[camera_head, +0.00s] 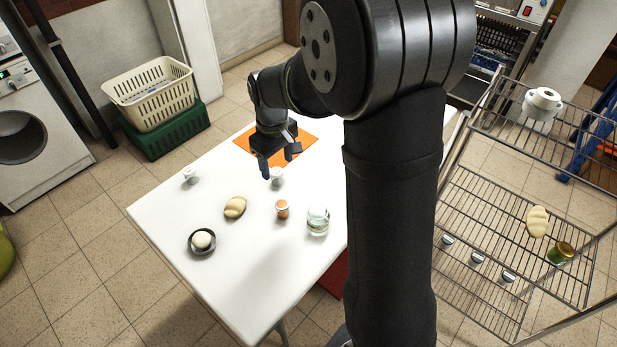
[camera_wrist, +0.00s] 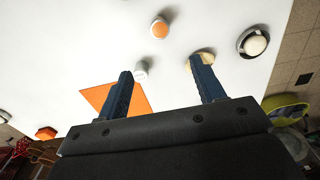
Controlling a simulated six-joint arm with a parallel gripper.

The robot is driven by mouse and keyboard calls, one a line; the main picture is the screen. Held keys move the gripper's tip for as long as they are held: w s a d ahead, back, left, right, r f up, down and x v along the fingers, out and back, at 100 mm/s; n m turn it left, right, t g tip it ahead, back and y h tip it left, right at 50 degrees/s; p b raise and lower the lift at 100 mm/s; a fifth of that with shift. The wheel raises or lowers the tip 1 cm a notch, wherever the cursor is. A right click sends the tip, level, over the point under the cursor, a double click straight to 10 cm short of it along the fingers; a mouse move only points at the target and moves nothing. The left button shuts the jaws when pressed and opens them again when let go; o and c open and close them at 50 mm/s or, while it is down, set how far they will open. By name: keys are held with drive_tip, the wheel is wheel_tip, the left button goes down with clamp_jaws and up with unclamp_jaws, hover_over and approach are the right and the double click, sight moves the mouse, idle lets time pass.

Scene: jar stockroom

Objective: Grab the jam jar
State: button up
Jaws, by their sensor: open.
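No jar carries a label I can read as jam. A clear glass jar (camera_head: 318,221) with a pale lid stands on the white table near its right edge. A small jar with orange-brown contents or top (camera_head: 282,209) stands just left of it; an orange round top also shows in the wrist view (camera_wrist: 160,30). A green jar with a gold lid (camera_head: 560,254) stands on the wire rack at the right. My gripper (camera_head: 278,160) is open and empty above the table, beside a small white container (camera_head: 277,176). Its two blue fingers are spread in the wrist view (camera_wrist: 160,67).
The white table (camera_head: 160,215) also holds a bread-like piece (camera_head: 235,207), a dark bowl (camera_head: 193,250) with a pale round thing, another white container (camera_head: 190,174) and an orange mat (camera_head: 305,134). The wire rack (camera_head: 480,205) stands right. My arm hides part of the table.

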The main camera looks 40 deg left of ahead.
wheel_tip(320, 180, down, 2)
drive_tip(key=w+a+m+h, duration=0.1)
drive_tip(key=a+m, duration=0.1)
drive_tip(key=m, duration=0.3)
drive_tip(key=m+g, duration=0.1)
approach(282, 204)
drive_tip(key=shift+h, duration=0.3)
wheel_tip(282, 204, down, 7)
drive_tip(key=shift+s+d, duration=0.1)
drive_tip(key=shift+s, duration=0.1)
drive_tip(key=f, duration=0.3)
drive_tip(key=d+f, duration=0.1)
drive_tip(key=f, duration=0.1)
drive_tip(key=shift+s, duration=0.35)
drive_tip(key=shift+c, duration=0.2)
drive_tip(key=c, duration=1.1)
